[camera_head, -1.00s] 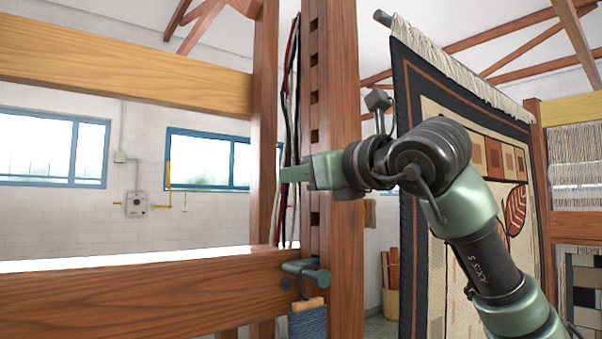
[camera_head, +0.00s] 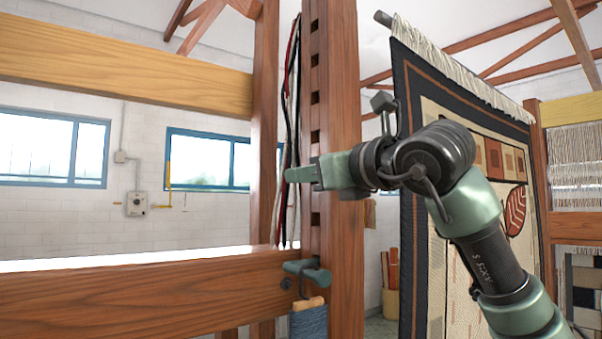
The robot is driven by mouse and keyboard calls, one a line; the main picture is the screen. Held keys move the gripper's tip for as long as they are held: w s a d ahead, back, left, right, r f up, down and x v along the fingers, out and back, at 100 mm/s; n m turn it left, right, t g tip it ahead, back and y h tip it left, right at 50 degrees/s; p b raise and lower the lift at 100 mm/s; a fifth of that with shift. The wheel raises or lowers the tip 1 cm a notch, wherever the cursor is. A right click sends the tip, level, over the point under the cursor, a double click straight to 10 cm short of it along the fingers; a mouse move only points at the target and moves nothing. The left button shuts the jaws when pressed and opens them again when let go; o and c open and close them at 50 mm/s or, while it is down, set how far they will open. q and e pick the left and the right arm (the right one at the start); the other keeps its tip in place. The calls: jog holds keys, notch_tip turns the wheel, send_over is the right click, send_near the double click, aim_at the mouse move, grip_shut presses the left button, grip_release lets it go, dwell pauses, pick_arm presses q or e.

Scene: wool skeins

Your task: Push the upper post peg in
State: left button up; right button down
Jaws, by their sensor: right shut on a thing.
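The wooden post (camera_head: 342,95) stands upright in the middle, with a column of dark square holes (camera_head: 315,137) in its face. My right gripper (camera_head: 302,174) lies level across this face, its green tip reaching past the post's left edge. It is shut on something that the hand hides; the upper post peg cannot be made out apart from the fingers. How deep the peg sits does not show. A grey-green metal fitting (camera_head: 306,271) sits lower on the post. My left gripper is not in view.
A wooden beam (camera_head: 150,295) meets the post low on the left. A blue wool skein (camera_head: 309,323) hangs below the fitting. Dark, red and white strands (camera_head: 290,120) hang behind my gripper. A large woven rug (camera_head: 412,120) hangs behind my right arm.

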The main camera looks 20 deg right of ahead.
jog(key=shift+w+d, duration=0.2)
jog(key=shift+d, duration=0.35)
jog(key=shift+w+d, duration=0.2)
jog(key=shift+d, duration=0.35)
jog(key=c, duration=1.5)
grip_release()
jog(key=shift+o, duration=0.5)
jog(key=shift+a+r, duration=0.1)
jog(key=shift+a, duration=0.05)
jog(key=shift+s, duration=0.1)
jog(key=b+v, duration=0.3)
jog(key=v, duration=0.4)
jog(key=shift+s, duration=0.35)
